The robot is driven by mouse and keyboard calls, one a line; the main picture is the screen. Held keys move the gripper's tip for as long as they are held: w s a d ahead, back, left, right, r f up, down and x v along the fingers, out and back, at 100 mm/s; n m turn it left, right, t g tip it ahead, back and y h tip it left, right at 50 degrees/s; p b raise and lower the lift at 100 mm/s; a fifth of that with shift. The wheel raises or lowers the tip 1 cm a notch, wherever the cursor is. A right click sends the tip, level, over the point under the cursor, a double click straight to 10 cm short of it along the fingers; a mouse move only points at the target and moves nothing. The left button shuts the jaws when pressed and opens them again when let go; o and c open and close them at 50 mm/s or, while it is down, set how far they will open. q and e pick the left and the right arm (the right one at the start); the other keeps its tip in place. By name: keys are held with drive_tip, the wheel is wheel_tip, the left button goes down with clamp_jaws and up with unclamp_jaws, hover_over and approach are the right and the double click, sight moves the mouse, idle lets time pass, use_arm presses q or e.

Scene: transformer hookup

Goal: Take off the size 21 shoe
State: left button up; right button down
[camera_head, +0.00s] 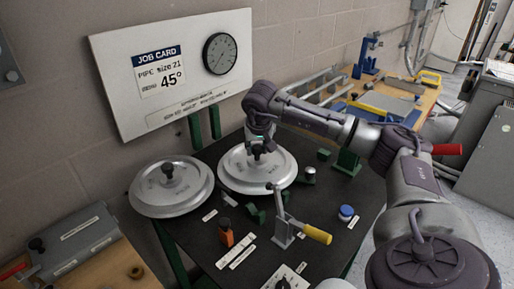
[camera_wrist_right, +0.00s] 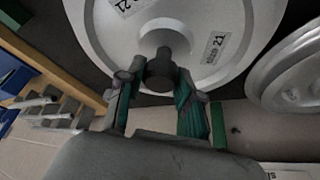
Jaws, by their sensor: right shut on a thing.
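The size 21 shoe (camera_head: 240,180) is a round pale metal disc with a dark centre knob, lying flat on the dark bench top. In the right wrist view its face (camera_wrist_right: 207,25) carries "size 21" labels. My right gripper (camera_head: 262,146) reaches down over its middle. In the right wrist view the fingers (camera_wrist_right: 160,85) are shut on the dark knob (camera_wrist_right: 160,68). I cannot tell whether the shoe is raised at all. My left gripper is not in view.
A second similar disc (camera_head: 150,196) with a knob sits just left. The job card board (camera_head: 150,110) rises behind, reading pipe size 21, 45°.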

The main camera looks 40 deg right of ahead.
drive_tip(key=shift+r+p, duration=1.2)
drive_tip(key=shift+r, duration=0.3)
drive_tip(key=shift+r+p, duration=2.05)
drive_tip(key=shift+r, duration=0.4)
